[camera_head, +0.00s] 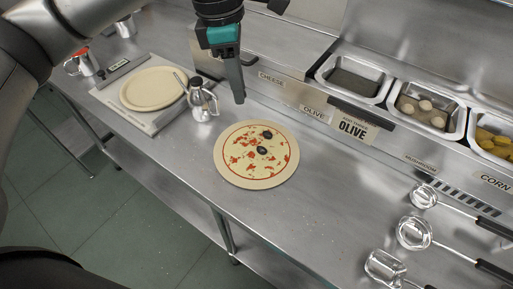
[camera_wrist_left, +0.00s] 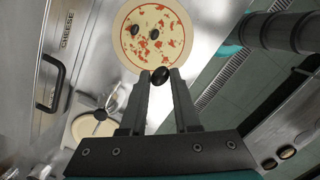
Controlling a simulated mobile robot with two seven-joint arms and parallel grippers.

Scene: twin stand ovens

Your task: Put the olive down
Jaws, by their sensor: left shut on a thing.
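The pizza (camera_head: 232,170) lies on the steel counter, with red bits and two black olives on it, one near the middle (camera_head: 263,150) and one toward the back (camera_head: 267,134). My left gripper (camera_head: 239,99) hangs in the air by the back edge of the pizza. In the left wrist view my left gripper (camera_wrist_left: 160,78) is shut on a black olive (camera_wrist_left: 161,75) at its fingertips. There the held olive appears at the edge of the pizza (camera_wrist_left: 160,15), with the two placed olives beyond it. My right gripper is not in view.
A metal pitcher (camera_head: 203,103) stands left of the pizza, near a cream plate (camera_head: 152,89) on a scale. Topping trays, including one of mushrooms (camera_head: 423,111), line the back behind an olive label (camera_head: 352,127). Ladles (camera_head: 414,234) lie at right. The counter's front middle is clear.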

